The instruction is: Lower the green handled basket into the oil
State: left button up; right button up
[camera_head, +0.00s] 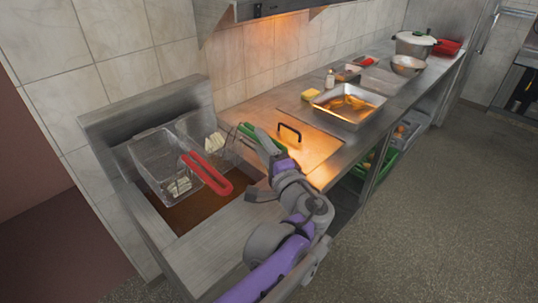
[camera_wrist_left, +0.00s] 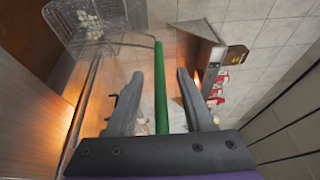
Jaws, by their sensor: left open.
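The green handled basket (camera_head: 203,128) is a wire basket holding pale pieces, at the right of the fryer in the head view. It also shows at the top left of the left wrist view (camera_wrist_left: 95,22). Its green handle (camera_head: 249,132) points toward my arm. My left gripper (camera_head: 258,163) is open, and in the left wrist view the green handle (camera_wrist_left: 161,95) lies between its spread fingers (camera_wrist_left: 160,80). The brown oil (camera_head: 200,208) fills the fryer well beneath the baskets. My right gripper is not in view.
A second wire basket (camera_head: 155,158) with a red handle (camera_head: 207,173) stands beside it on the left. A lid with a black handle (camera_head: 289,132) lies right of the fryer. A steel tray (camera_head: 347,105), yellow sponge (camera_head: 310,95) and pot (camera_head: 413,43) stand farther along the counter.

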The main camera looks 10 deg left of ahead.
pick_arm(q)
jog(key=shift+w+a, duration=0.25)
jog(key=shift+w, duration=0.15)
grip_shut()
dwell(0.9)
jog(key=c, duration=0.8)
grip_release()
grip_shut()
dwell(0.4)
jog(key=shift+r, duration=0.1)
